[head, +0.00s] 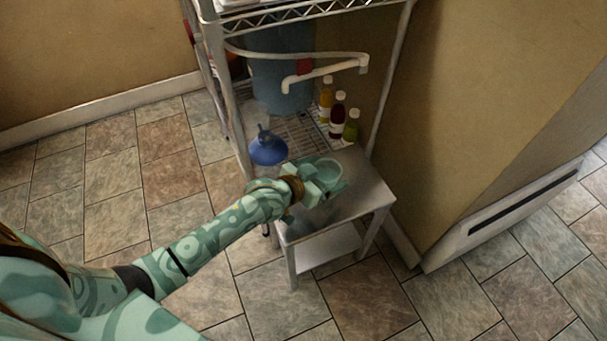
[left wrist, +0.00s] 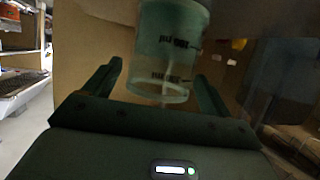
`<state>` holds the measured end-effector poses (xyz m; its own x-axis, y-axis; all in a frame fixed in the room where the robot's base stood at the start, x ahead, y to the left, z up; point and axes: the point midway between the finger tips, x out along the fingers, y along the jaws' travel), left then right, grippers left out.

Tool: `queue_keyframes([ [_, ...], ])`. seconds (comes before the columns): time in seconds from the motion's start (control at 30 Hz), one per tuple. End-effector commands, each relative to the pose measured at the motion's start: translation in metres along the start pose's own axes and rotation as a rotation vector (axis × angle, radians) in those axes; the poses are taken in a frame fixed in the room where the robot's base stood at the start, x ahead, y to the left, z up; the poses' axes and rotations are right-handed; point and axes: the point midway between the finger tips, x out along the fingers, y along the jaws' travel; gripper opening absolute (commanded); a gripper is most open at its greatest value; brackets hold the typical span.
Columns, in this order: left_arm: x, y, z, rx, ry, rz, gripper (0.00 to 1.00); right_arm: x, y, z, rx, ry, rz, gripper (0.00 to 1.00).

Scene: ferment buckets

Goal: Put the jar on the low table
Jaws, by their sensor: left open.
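The jar (head: 326,171) is a clear, greenish cylinder with an open round rim and looks upright over the low table (head: 366,197). The low table is a grey metal stand with a lower shelf. My left gripper (head: 324,183) is at the jar, above the table top. In the left wrist view the jar (left wrist: 168,62) shows dark printed marks and stands between the spread fingers of my left gripper (left wrist: 160,82), with gaps visible at both sides. I cannot tell whether the jar's base touches the table top. My right gripper is not in view.
A wire shelf rack (head: 232,95) stands behind the table, holding a big blue bucket (head: 278,80) and several juice bottles (head: 338,112). The wall is close on the right. Tiled floor lies open in front.

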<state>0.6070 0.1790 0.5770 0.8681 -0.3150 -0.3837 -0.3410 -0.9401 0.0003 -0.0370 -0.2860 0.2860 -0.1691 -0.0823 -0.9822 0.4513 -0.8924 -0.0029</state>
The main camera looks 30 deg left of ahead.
Motion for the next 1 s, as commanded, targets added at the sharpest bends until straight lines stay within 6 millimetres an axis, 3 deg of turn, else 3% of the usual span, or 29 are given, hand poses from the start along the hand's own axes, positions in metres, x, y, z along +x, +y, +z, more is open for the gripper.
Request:
queue_keyframes([
  [0.03, -0.011, 0.0, -0.007, 0.003, 0.004, 0.0, 0.84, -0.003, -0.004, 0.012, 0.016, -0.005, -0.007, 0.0],
  [0.2, -0.057, 0.0, -0.009, 0.005, 0.006, -0.001, 0.84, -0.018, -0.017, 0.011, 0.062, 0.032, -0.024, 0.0],
  [0.33, -0.081, 0.0, -0.007, 0.004, 0.004, 0.0, 0.84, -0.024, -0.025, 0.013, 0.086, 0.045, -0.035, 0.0],
  [0.5, -0.096, 0.0, -0.003, 0.002, 0.002, 0.0, 0.84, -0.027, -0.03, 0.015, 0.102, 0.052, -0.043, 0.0],
  [0.77, -0.098, 0.001, -0.001, 0.0, 0.001, 0.001, 0.84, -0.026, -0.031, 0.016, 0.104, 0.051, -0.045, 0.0],
  [0.93, -0.117, 0.033, 0.0, 0.006, 0.016, 0.002, 0.84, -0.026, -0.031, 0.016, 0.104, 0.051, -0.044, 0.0],
  [1.0, -0.135, 0.051, 0.018, 0.012, -0.015, -0.018, 0.84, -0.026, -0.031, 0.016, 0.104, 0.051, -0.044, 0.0],
])
